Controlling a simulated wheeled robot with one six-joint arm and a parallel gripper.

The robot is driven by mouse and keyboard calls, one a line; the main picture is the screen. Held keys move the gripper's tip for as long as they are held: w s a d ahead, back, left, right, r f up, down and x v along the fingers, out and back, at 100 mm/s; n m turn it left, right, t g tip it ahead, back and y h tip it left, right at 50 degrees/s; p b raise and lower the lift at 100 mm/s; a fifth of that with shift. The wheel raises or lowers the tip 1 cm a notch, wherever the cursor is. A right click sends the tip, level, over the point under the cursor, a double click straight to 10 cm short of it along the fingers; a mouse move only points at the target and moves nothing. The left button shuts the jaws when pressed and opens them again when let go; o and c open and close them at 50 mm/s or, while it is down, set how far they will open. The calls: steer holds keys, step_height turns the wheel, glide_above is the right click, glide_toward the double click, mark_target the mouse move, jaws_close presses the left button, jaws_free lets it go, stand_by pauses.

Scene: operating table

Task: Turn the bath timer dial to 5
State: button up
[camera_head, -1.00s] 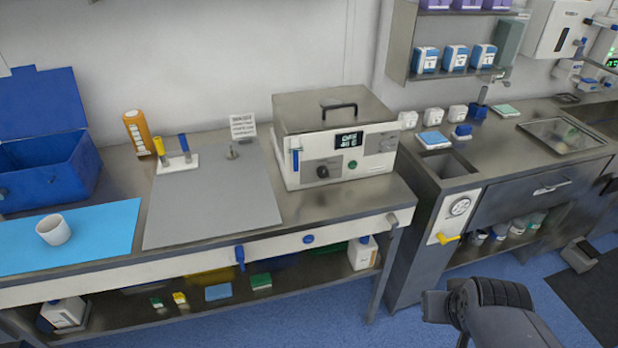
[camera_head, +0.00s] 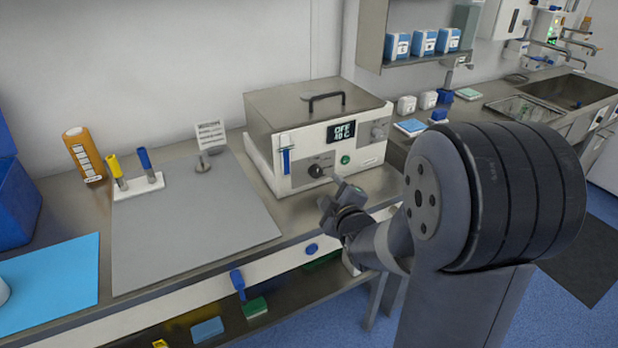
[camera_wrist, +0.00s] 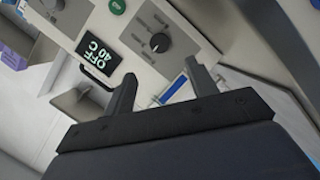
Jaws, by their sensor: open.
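The water bath (camera_head: 335,128) is a metal box with a lid handle, and its display (camera_head: 341,131) reads OFF above a temperature, 40°C in the wrist view. A black dial (camera_head: 316,171) sits low on its front panel; it also shows in the wrist view (camera_wrist: 160,43), with a printed scale whose numbers are too small to read. A grey knob (camera_head: 378,132) sits right of the display. My gripper (camera_head: 334,192) is in front of the panel, just below and right of the black dial. In the wrist view my open gripper (camera_wrist: 160,86) has nothing between its fingers, and the dial lies beyond them, apart.
A green button (camera_head: 345,160) is right of the black dial. A blue-and-white holder (camera_head: 286,158) is on the panel's left side. A grey mat (camera_head: 190,225) and a stand with yellow and blue handles (camera_head: 140,188) lie left. The sink (camera_head: 570,90) is far right.

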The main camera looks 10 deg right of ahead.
mark_target(317, 173)
steer(key=p+x, duration=0.1)
steer(key=x, duration=0.9)
steer(key=shift+d+p, duration=0.1)
steer(key=shift+p, duration=0.3)
steer(key=shift+c, duration=0.4)
steer(key=c, duration=0.9)
